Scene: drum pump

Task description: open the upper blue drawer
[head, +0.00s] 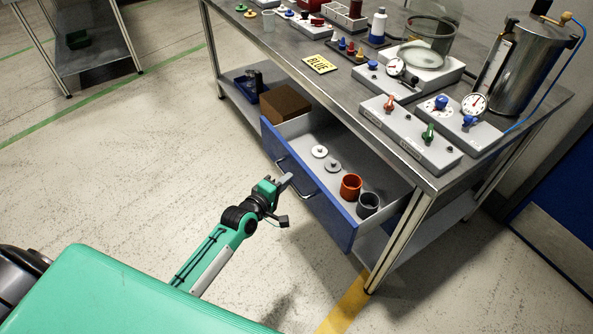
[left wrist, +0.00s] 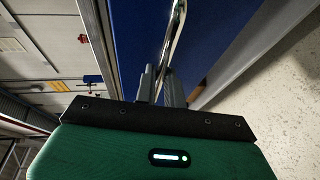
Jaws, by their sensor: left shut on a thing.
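The blue drawer (head: 335,217) under the steel bench top stands pulled out, with its grey inside showing. It holds a white disc (head: 319,152), a grey disc (head: 332,166), an orange cup (head: 350,186) and a dark grey cup (head: 368,204). Its metal bar handle (head: 306,187) also shows in the left wrist view (left wrist: 176,25), against the blue front. My left gripper (head: 284,183) is at the handle, and its fingers (left wrist: 161,84) are shut on the bar. My right gripper is not in view.
A brown box (head: 285,103) is by the drawer's left end. A bench leg (head: 398,240) stands right of the drawer. The floor in front is clear.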

